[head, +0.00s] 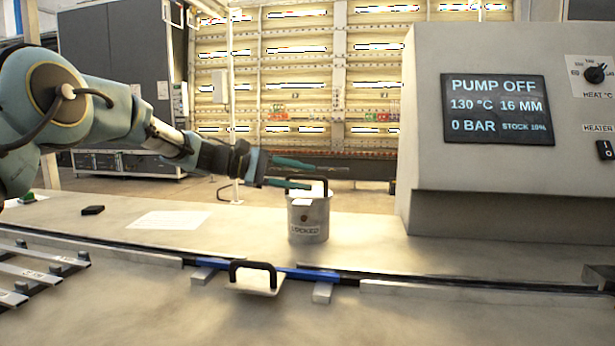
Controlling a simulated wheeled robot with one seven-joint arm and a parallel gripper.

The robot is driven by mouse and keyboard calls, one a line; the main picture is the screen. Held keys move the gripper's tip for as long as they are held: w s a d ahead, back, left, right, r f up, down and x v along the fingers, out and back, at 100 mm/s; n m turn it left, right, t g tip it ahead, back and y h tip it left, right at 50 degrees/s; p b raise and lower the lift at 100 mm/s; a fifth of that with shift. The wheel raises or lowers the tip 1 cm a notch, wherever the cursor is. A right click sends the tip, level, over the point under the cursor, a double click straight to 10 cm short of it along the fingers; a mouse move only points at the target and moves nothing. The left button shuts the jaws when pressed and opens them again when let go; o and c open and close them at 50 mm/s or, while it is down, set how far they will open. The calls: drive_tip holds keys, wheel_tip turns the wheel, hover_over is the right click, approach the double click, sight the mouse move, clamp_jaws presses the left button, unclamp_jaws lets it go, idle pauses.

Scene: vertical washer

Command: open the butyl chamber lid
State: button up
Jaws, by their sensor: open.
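A grey metal cylinder (308,222) stands upright on the bench, with a label that reads LOCKED. I take it for the butyl chamber. A dark handle (323,184) sticks up from its top, and the lid there looks closed. My gripper (312,176) comes in from the left, roughly level. Its two teal fingers are open, one above the other, at the top of the cylinder. The lower finger overlaps the handle in the picture. I cannot tell whether it touches the handle. Nothing shows held between the fingers.
A control cabinet (480,174) with a screen reading PUMP OFF stands at the right. A plate with a black handle (253,277) sits on the blue rail in front. A white sheet (168,220) and a small black block (93,210) lie on the bench at left.

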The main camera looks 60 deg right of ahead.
drive_tip(key=shift+x, duration=0.8)
drive_tip(key=shift+w, duration=0.1)
drive_tip(key=shift+c, duration=0.3)
clamp_jaws()
idle(0.5)
